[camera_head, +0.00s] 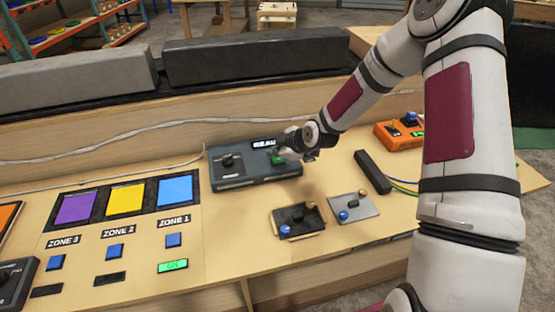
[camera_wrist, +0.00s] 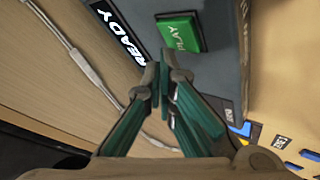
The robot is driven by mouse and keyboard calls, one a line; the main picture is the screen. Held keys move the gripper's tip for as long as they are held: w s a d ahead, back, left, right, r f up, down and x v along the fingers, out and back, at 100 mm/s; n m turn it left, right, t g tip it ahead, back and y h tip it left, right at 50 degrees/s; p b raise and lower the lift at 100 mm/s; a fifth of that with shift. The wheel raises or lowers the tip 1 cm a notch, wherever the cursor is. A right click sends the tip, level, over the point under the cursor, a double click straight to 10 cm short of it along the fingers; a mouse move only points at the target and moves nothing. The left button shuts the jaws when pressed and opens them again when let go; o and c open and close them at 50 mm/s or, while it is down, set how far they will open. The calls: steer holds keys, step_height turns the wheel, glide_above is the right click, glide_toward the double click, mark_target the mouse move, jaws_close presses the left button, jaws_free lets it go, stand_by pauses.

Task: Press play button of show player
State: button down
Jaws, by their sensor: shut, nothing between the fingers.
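The show player is a dark grey-blue box (camera_head: 228,178) on the wooden console, in the middle of the head view. Its label reads READY, which shows in the wrist view (camera_wrist: 122,35). The green play button (camera_wrist: 181,32) lies on the box beside that label. In the head view the button (camera_head: 277,159) is partly covered by my gripper. My gripper (camera_wrist: 162,68) is shut and empty, its fingertips close to the edge of the play button. I cannot tell whether they touch it.
Left are purple, yellow and blue panels (camera_head: 125,200) with zone buttons below. Right are two small control plates (camera_head: 352,207), a black bar (camera_head: 373,172) and an orange box (camera_head: 398,133). A white cable (camera_wrist: 85,65) runs along the back.

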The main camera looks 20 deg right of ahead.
mark_target(276, 161)
stand_by(0.8)
steer(key=shift+f, duration=0.45)
steer(key=shift+f+b, duration=0.4)
steer(key=shift+b, duration=0.05)
stand_by(0.6)
steer(key=shift+r, duration=0.1)
steer(key=shift+r+p, duration=0.45)
steer(key=shift+r, duration=0.3)
steer(key=shift+r+p, duration=1.3)
steer(key=shift+r, duration=1.2)
